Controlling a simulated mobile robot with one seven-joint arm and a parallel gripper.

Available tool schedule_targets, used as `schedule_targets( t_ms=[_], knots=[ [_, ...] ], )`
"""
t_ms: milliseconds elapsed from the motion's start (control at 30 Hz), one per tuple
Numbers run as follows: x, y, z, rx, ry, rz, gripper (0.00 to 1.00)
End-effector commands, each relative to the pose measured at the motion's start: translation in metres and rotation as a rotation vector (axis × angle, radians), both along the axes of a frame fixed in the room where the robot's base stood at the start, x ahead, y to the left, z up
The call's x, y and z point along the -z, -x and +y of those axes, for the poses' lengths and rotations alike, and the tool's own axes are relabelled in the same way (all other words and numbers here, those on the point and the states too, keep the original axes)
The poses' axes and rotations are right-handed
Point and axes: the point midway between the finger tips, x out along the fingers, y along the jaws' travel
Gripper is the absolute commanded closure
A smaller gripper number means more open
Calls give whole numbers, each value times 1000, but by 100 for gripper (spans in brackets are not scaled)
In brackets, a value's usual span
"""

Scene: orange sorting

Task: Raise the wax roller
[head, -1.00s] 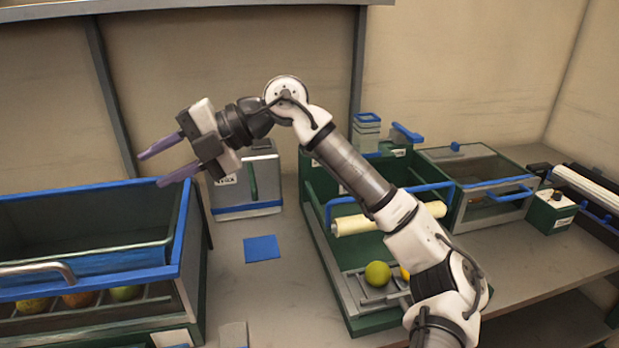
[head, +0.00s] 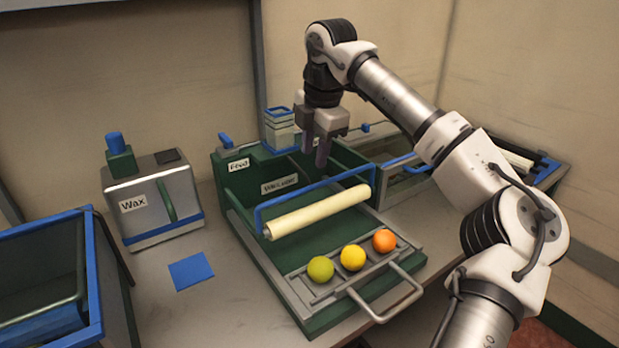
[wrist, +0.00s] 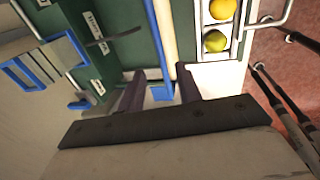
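The wax roller (head: 318,211) is a cream cylinder hung in a blue frame (head: 312,189) across the green waxing station. Its left end is nearer me. My gripper (head: 314,158) points down over the station, above and behind the blue frame's top bar. Its dark fingers are apart and hold nothing. In the wrist view the cream roller (wrist: 164,34) runs down from the top edge.
A green, a yellow and an orange fruit sit in a handled tray (head: 409,287) in front of the roller. A box labelled Wax (head: 150,208) and a blue square (head: 191,271) are on the left. A blue-rimmed bin (head: 95,265) fills the lower left.

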Motion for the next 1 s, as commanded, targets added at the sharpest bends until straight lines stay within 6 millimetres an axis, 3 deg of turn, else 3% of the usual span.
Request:
schedule_targets(
  t_ms=[200, 400, 833, 1000],
  knots=[
    [45, -7, 6, -3, -2, 4, 66],
    [72, -11, 9, -3, -3, 2, 66],
    [83, -13, 11, -3, -2, -1, 66],
    [83, -13, 11, -3, -1, -1, 87]
  ],
)
